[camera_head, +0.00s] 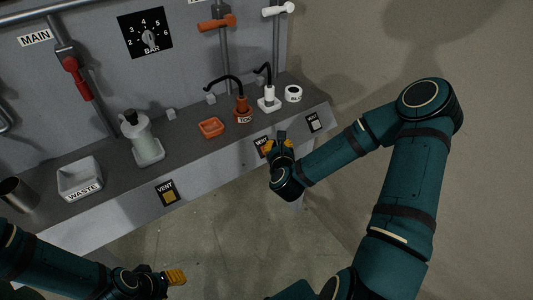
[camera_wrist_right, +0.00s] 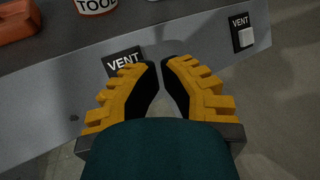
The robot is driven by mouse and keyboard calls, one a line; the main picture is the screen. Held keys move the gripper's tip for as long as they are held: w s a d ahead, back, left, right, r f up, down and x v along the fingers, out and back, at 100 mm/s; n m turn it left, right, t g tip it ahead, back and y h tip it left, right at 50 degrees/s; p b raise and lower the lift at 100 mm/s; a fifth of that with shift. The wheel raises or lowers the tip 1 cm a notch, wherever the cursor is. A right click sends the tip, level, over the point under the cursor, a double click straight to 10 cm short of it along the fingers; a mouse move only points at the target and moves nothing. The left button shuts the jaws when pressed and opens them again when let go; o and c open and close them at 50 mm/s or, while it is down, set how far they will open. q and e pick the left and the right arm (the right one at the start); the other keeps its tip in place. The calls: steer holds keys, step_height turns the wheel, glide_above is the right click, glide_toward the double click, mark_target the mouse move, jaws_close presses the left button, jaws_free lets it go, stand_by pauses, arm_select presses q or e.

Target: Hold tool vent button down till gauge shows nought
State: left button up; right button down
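The black BAR gauge (camera_head: 145,33) is on the back wall; its needle is too small to read surely. The red-brown TOOL holder (camera_head: 242,113) stands on the bench, and its base (camera_wrist_right: 96,4) shows in the right wrist view. Below it on the bench front is a VENT plate (camera_head: 262,142), also in the right wrist view (camera_wrist_right: 124,62); its button is hidden behind my right gripper. My right gripper (camera_head: 280,137) is in front of this plate, fingertips (camera_wrist_right: 161,62) almost together, nothing between them. Contact with the button cannot be seen. My left gripper (camera_head: 176,276) is low, away from the bench.
Other vents are a yellow button (camera_head: 169,196) at left and a white button (camera_head: 315,125) at right. The bench holds a WASTE tray (camera_head: 80,180), a bottle (camera_head: 141,138), an orange dish (camera_head: 211,128) and a white holder (camera_head: 268,103). Red (camera_head: 76,78), orange (camera_head: 217,23) and white (camera_head: 278,9) valve handles are above.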

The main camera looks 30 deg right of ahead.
steer(key=shift+w+f+b, duration=0.4)
steer(key=shift+w+f, duration=0.25)
steer(key=shift+w, duration=0.05)
steer(key=shift+w+f, duration=0.1)
steer(key=shift+f, duration=0.05)
stand_by(1.0)
steer(key=shift+w+a+f+b, duration=0.1)
steer(key=shift+w+f+b, duration=0.1)
steer(key=shift+b, duration=0.1)
steer(key=shift+w+f, duration=0.25)
stand_by(0.8)
steer(key=shift+s+r, duration=0.1)
stand_by(2.8)
steer(key=shift+s+r+p, duration=0.4)
steer(key=shift+s+r, duration=0.1)
